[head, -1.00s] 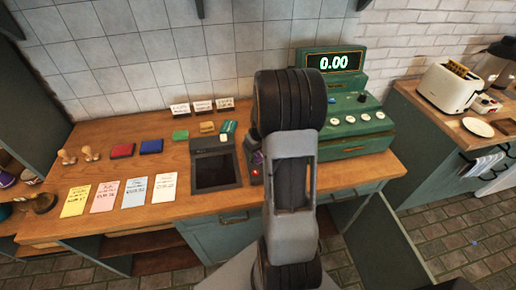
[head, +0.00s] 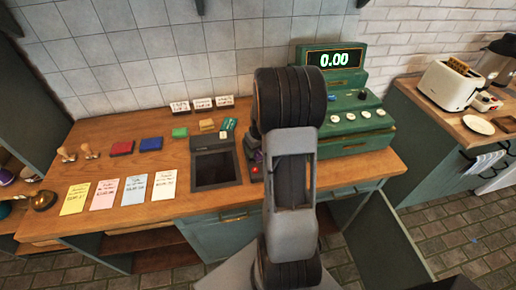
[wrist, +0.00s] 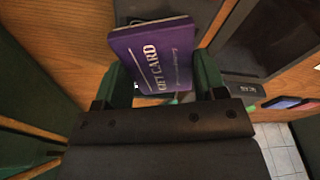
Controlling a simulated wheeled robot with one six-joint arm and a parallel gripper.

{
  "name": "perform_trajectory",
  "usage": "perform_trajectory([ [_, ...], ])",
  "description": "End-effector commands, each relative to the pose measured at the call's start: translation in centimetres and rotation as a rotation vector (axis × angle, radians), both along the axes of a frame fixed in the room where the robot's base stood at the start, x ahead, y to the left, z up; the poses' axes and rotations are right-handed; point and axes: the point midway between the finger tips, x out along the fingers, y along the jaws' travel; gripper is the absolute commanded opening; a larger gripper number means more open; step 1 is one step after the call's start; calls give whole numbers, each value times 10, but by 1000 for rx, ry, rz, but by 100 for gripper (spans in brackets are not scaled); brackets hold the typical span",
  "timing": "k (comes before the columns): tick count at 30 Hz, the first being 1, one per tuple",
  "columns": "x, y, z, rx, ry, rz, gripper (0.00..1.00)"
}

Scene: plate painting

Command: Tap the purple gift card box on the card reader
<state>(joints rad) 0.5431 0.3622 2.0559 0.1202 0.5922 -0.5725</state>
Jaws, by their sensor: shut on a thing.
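The purple gift card box (wrist: 150,52) shows in the wrist view with pale "GIFT CARD" lettering, tilted between the two green fingers of my gripper (wrist: 165,78). My gripper is shut on it. In the head view my arm hides the gripper and most of the box; a small purple patch (head: 258,156) shows at the arm's left edge. A small dark device (head: 255,172), likely the card reader, sits on the counter there, mostly behind my arm. I cannot tell whether the box touches it.
A dark tray-like unit (head: 216,168) stands left of the arm, and the green cash register (head: 350,115) reads 0.00 at right. Stamps, coloured pads and paper notes (head: 135,188) lie on the wooden counter (head: 95,160) at left. Small signs (head: 203,103) stand behind.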

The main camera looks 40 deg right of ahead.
Motion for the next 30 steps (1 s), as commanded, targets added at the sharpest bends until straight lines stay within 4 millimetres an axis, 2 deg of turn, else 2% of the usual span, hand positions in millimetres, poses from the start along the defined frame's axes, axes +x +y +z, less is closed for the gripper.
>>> perform_trajectory([
  [8,0,0,7,0,-1,0,42],
  [30,0,0,83,-1,-2,0,42],
])
